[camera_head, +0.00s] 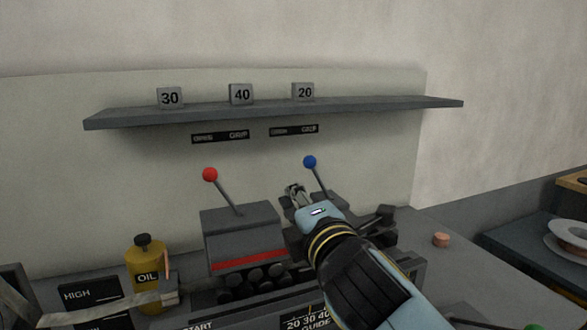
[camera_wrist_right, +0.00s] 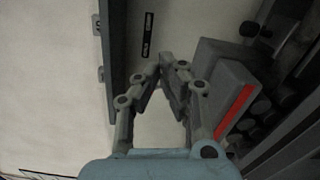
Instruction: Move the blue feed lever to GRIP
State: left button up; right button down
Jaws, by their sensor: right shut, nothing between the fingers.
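The blue feed lever (camera_head: 310,162) has a blue ball on a thin grey rod and leans to the left in the head view. It rises from a dark grey housing right of the red lever. A black OPEN/GRIP label (camera_head: 293,130) is on the panel above it. My right gripper (camera_head: 295,189) is shut and empty. Its fingertips are just left of the blue lever's rod and below the ball; I cannot tell whether they touch it. In the right wrist view the closed fingers (camera_wrist_right: 166,66) show, but no blue ball. My left gripper is not in view.
The red lever (camera_head: 210,174) stands on a grey block with a red stripe (camera_wrist_right: 238,108). A shelf (camera_head: 370,104) with blocks 30, 40 and 20 juts out above. A yellow oil bottle (camera_head: 146,268) is at lower left. A copper piece (camera_head: 441,239) lies at right.

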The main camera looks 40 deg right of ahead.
aim_at(318, 180)
jog(key=x, duration=0.5)
jog(key=shift+r+p, duration=0.1)
jog(key=shift+p, duration=0.2)
jog(key=x, duration=0.5)
jog(key=shift+w+d, duration=0.1)
jog(key=shift+w, duration=0.05)
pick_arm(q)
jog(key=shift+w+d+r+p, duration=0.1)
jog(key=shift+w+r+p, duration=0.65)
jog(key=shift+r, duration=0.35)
pick_arm(e)
jog(key=d, duration=0.3)
jog(key=shift+d+r, duration=0.25)
jog(key=shift+d, duration=0.15)
jog(key=shift+d, duration=0.1)
